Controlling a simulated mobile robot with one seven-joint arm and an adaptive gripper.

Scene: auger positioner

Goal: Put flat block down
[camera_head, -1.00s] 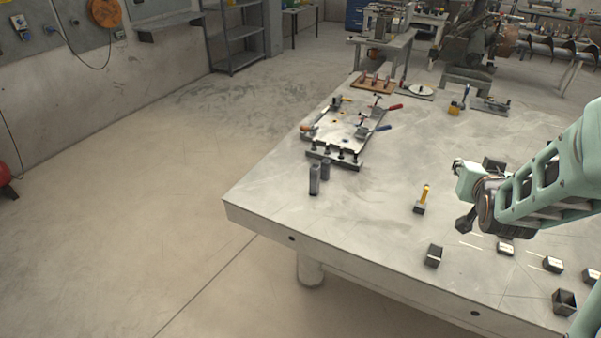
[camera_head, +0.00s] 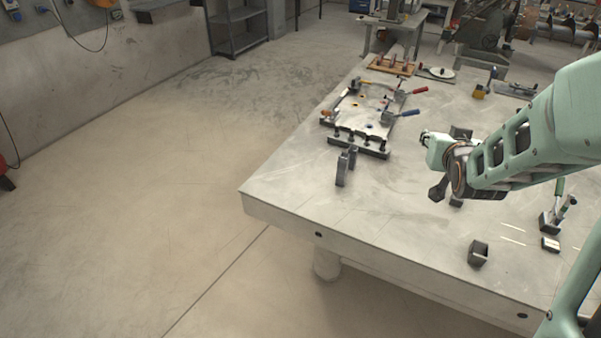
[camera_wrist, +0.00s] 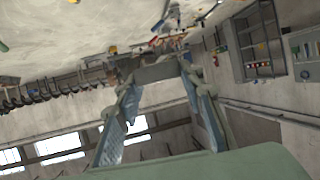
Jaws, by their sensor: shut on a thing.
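The flat block (camera_wrist: 158,72) is a grey piece held crosswise between the tips of my gripper (camera_wrist: 157,82) in the wrist view. The two blue-padded fingers press on its two ends. In the head view my wrist hangs above the right part of the grey worktable (camera_head: 300,195), and the finger ends and the block are not clearly told apart there. A clamp fixture plate (camera_head: 362,115) with red, blue and orange handles lies on the table to the left of and beyond my wrist.
Two dark upright blocks (camera_head: 346,166) stand near the left edge of the table. A hollow dark block (camera_head: 478,253) and a small block (camera_head: 550,244) lie near the front. A green-handled tool (camera_head: 557,205) stands at right. The front-left tabletop is clear.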

